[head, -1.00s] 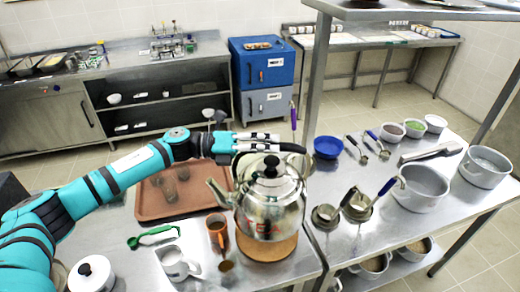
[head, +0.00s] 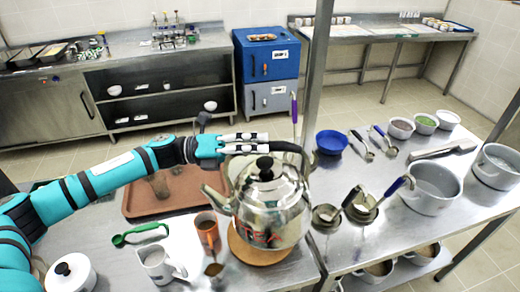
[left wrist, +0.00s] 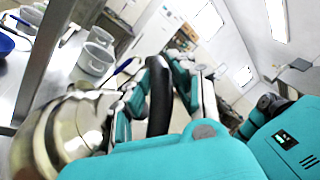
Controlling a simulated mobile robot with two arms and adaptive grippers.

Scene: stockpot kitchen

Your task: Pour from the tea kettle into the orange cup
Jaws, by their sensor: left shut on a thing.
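The silver tea kettle (head: 270,208) has red lettering and a black knob, and its spout points left. It leans slightly left over a round wooden trivet (head: 246,251); I cannot tell whether its base still touches. My left gripper (head: 268,142) is shut on the kettle's black handle, which also shows between its fingers in the left wrist view (left wrist: 159,95). The orange cup (head: 208,233) stands upright on the steel table, left of the trivet and below the spout tip in the picture. My right gripper is in neither view.
A white pitcher (head: 158,265), a small brown-topped cup (head: 214,270) and a green spoon (head: 140,233) lie near the orange cup. A brown tray (head: 140,206) is behind. A shelf post (head: 312,75), blue bowl (head: 331,142) and pots (head: 432,190) stand to the right.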

